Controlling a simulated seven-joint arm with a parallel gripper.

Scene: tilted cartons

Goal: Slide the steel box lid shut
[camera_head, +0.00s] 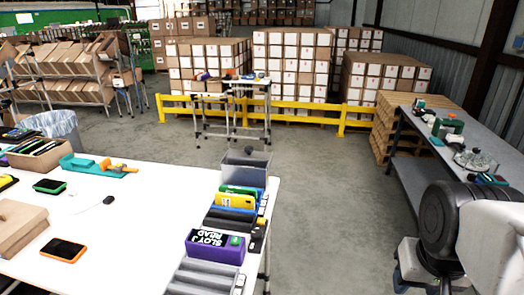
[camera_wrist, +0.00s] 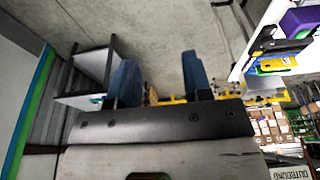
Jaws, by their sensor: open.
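A grey, steel-looking box (camera_head: 246,173) stands at the far right corner of the white table in the head view. A small dark knob-like thing (camera_head: 248,150) shows at its back edge; I cannot tell whether it belongs to the lid. The lid itself is not clear at this size. My gripper (camera_wrist: 160,78) shows in the wrist view as two blue fingers set wide apart with nothing between them. It is away from the white table, over open floor. It is not visible in the head view.
The white table (camera_head: 130,225) holds a purple box (camera_head: 214,247), a yellow case (camera_head: 235,201), an orange-edged phone (camera_head: 63,251) and a carton (camera_head: 17,226). A grey side table (camera_head: 465,140) with tools stands right. Concrete floor (camera_head: 325,200) between them is clear.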

